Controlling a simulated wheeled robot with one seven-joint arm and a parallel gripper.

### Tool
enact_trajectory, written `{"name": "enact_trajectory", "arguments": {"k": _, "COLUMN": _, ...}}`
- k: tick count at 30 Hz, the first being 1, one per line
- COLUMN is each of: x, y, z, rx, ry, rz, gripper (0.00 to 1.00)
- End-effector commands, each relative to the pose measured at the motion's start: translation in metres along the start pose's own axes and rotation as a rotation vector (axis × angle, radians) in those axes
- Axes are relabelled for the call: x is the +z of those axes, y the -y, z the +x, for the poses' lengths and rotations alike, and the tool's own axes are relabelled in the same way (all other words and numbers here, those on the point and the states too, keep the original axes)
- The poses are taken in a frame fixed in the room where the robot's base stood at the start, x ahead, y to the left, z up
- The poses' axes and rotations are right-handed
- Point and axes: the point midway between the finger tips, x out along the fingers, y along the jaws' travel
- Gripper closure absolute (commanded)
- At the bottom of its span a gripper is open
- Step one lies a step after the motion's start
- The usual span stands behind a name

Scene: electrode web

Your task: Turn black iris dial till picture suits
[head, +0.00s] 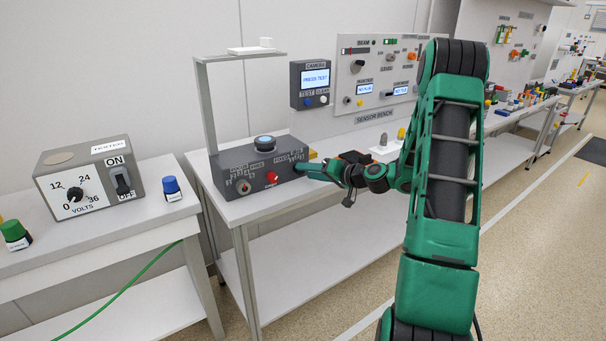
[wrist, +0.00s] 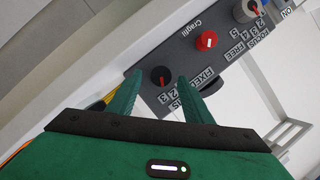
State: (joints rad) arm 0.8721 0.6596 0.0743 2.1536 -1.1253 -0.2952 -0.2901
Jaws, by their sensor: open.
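The black iris dial (wrist: 160,75) with a red pointer mark sits on the front of a dark grey box (head: 235,164). Part of the IRIS label and its numbers show beside it in the wrist view. My gripper (wrist: 158,79) is open, with one green finger on each side of the dial in that view. I cannot tell whether the fingers touch it. In the head view my gripper (head: 302,169) is at the box's right end and hides the dial. The camera screen (head: 315,79) on the wall unit reads PRESS TEST.
The box also carries a red knob (head: 271,177) and a grey focus dial (head: 243,187). A post with a shelf (head: 207,105) rises behind the box. A white fitting (head: 384,150) stands on the bench to the right. A tester (head: 92,181) stands on the left table.

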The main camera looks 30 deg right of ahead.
Motion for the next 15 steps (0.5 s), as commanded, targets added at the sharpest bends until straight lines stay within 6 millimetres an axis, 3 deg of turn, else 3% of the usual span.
{"name": "enact_trajectory", "arguments": {"k": 9, "x": -0.001, "y": -0.001, "z": -0.059, "rx": 0.003, "ry": -0.002, "rz": 0.001, "gripper": 0.54}}
{"name": "enact_trajectory", "arguments": {"k": 15, "x": 0.000, "y": -0.001, "z": -0.079, "rx": 0.001, "ry": -0.001, "rz": 0.001, "gripper": 0.54}}
